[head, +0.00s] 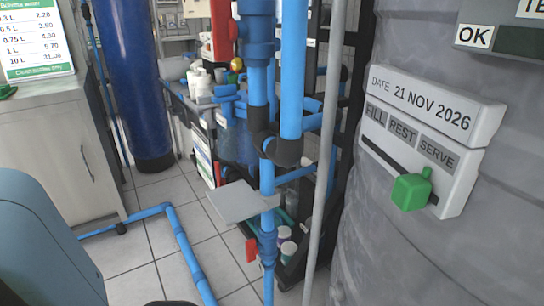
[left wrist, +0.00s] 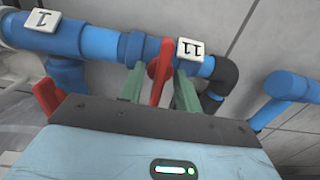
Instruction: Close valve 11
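The valve 11 tag (left wrist: 190,53), a white plate, sits on a blue pipe in the left wrist view. Beside it is a red lever handle (left wrist: 159,70), which points across the pipe in the picture. My left gripper (left wrist: 158,90) has its two green fingers on either side of this handle. The fingers are apart, with narrow gaps to the handle. In the head view only part of my left arm shows at the lower left, and the left gripper is out of frame. My right gripper is in neither view. I cannot make out valve 11 in the head view.
Another red handle (left wrist: 47,97) and a tag marked 1 (left wrist: 42,20) are left of valve 11. A black elbow (left wrist: 222,75) lies to its right. The head view shows blue pipes (head: 293,70), a grey tank (head: 400,260), a cabinet (head: 60,150) and a tiled floor (head: 150,270).

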